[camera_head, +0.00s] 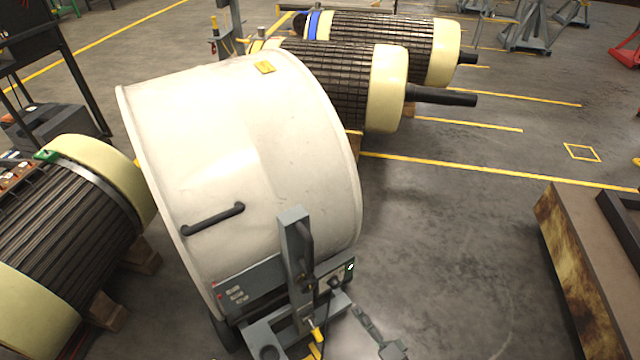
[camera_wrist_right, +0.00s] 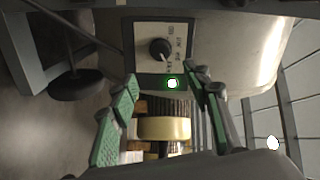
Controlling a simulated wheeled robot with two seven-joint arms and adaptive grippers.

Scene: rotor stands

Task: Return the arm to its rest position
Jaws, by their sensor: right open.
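My right gripper (camera_head: 362,318) is at the bottom of the head view, just right of the grey stand post on the big white drum's front. In the right wrist view its two green-padded fingers (camera_wrist_right: 162,78) stand apart with nothing held between them. Beyond the fingertips is a control panel (camera_wrist_right: 162,45) with a black knob (camera_wrist_right: 160,49) and a green-lit button (camera_wrist_right: 172,83). I cannot tell whether a finger touches the panel. In the head view the panel (camera_head: 338,280) sits low on the drum's right side. My left gripper is not in view.
The white drum (camera_head: 240,150) with a black handle (camera_head: 213,218) fills the middle. A rotor (camera_head: 75,215) lies at left, and others (camera_head: 385,85) lie behind. A rusty-sided bench (camera_head: 585,240) is at right. Grey floor (camera_head: 450,240) is clear between drum and bench.

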